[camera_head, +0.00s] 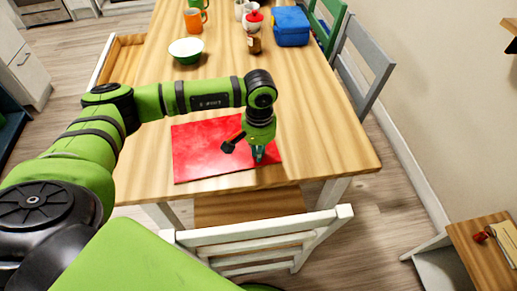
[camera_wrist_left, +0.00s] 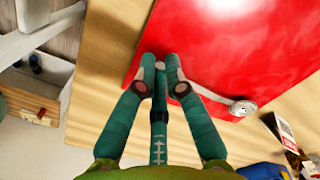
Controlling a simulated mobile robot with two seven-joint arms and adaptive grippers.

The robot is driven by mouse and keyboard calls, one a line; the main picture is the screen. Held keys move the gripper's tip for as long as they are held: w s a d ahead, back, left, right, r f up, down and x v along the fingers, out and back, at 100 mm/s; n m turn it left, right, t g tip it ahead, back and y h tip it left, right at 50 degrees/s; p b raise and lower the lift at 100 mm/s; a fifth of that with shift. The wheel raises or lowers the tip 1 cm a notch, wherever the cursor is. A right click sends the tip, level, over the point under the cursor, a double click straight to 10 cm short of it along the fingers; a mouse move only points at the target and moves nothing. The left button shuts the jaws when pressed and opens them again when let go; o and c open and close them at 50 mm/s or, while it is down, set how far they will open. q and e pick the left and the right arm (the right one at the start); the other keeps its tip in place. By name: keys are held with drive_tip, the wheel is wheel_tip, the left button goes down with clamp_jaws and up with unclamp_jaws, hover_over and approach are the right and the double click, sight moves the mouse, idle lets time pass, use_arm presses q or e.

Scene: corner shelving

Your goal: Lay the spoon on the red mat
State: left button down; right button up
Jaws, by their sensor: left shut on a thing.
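The red mat (camera_head: 205,152) lies flat near the front edge of the wooden table, and it fills much of the left wrist view (camera_wrist_left: 245,45). My left gripper (camera_head: 258,156) points down over the mat's right part. In the left wrist view its teal fingers (camera_wrist_left: 160,72) are shut on the spoon (camera_wrist_left: 241,107), whose pale metal end sticks out to the right over the mat's edge region. I cannot tell whether the spoon touches the mat. In the head view I cannot make the spoon out clearly. My right gripper is not in view.
A green bowl (camera_head: 186,51), an orange mug (camera_head: 194,20), a brown bottle (camera_head: 254,44) and a blue box (camera_head: 291,26) stand farther back on the table. A white chair (camera_head: 262,238) is at the front edge. The table right of the mat is clear.

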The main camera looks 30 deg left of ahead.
use_arm(q)
drive_tip(key=shift+f, duration=0.1)
drive_tip(key=c, duration=1.3)
unclamp_jaws()
drive_tip(key=shift+r, duration=0.3)
drive_tip(key=shift+r+b, duration=1)
drive_tip(key=shift+r, duration=4.9)
